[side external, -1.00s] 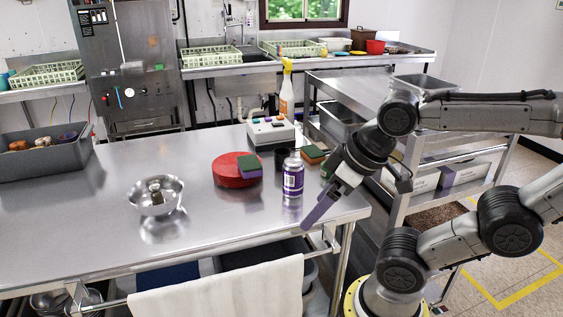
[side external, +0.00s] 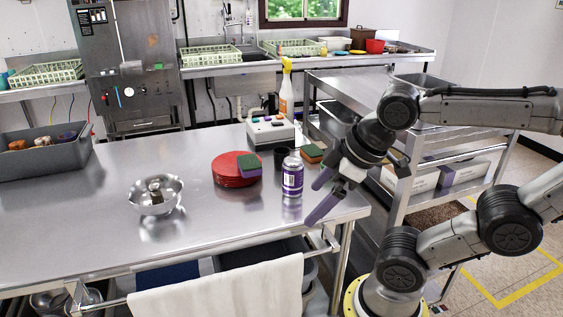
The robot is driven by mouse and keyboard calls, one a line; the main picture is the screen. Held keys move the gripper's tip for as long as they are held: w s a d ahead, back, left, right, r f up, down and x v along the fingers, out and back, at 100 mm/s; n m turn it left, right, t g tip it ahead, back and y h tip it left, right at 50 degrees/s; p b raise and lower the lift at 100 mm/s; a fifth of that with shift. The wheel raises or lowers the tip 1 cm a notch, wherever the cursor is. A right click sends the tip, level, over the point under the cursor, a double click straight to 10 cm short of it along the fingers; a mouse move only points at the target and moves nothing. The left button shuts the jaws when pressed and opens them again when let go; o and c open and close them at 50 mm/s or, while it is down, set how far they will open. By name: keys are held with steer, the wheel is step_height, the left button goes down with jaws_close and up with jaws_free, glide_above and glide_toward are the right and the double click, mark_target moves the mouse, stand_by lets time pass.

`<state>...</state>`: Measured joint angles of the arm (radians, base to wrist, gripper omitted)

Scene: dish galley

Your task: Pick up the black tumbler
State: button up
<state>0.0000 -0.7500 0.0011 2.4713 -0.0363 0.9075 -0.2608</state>
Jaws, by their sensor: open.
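The black tumbler (side external: 280,155) stands on the steel table, a small dark shape partly hidden behind a purple and white can (side external: 292,178). My gripper (side external: 314,203) is at the table's right end, to the right of the can and nearer the camera than the tumbler. Its two purple fingers are spread apart with nothing between them. They point left toward the can and look apart from it.
Red stacked plates (side external: 232,172) with a sponge on top lie left of the can. Another sponge (side external: 312,151) lies near the tumbler's right. A white box (side external: 270,131) and spray bottle (side external: 286,95) stand behind. A metal bowl (side external: 156,193) stands left; the table's front is clear.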

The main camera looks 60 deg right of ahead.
steer(key=w+d+r+n+h, duration=0.3)
steer(key=w+d+r+n, duration=0.3)
steer(key=w+r+n, duration=0.3)
steer(key=n+g+h, duration=0.4)
steer(key=n, duration=0.2)
glide_above(281, 155)
steer(key=w+a, duration=0.2)
steer(key=a, duration=0.9)
step_height(281, 155, down, 8)
steer(key=r, duration=0.1)
steer(key=shift+g+y, duration=0.4)
steer(key=shift+g, duration=0.5)
steer(key=x, duration=1.8)
steer(key=shift+s+d+f, duration=0.1)
steer(key=shift+s+d, duration=0.05)
steer(key=shift+s, duration=0.1)
steer(key=shift+s+x, duration=0.2)
steer(key=shift+x, duration=2.75)
steer(key=shift+d, duration=0.2)
steer(key=c, duration=1.3)
